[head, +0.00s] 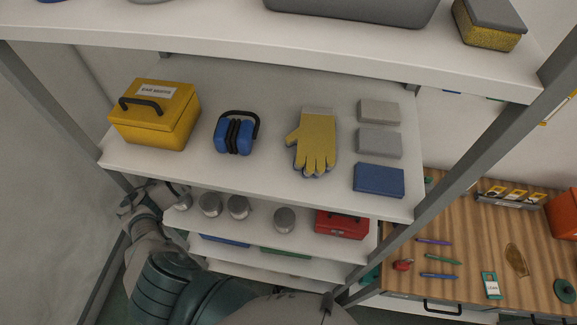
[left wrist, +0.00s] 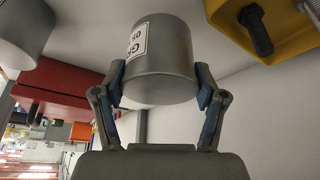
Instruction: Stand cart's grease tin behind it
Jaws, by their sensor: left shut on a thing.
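My left gripper (left wrist: 161,88) is shut on a grey cylindrical tin (left wrist: 161,50) in the left wrist view. One finger lies on each side of the tin. Its white label is partly in view and shows "GR" and "05". In the head view my left arm reaches to the left end of a lower shelf, where a grey tin (head: 183,201) shows partly beside the gripper. Several other grey tins, among them one tin (head: 210,205) and another (head: 285,220), stand to the right. I cannot make out a cart. My right gripper is not in view.
A red box (head: 342,223) stands right of the tins. The shelf above holds a yellow toolbox (head: 154,116), blue ear defenders (head: 236,133), gloves (head: 314,142) and several blocks. A grey post (head: 470,145) borders the right side. A wooden workbench (head: 460,215) stands beyond.

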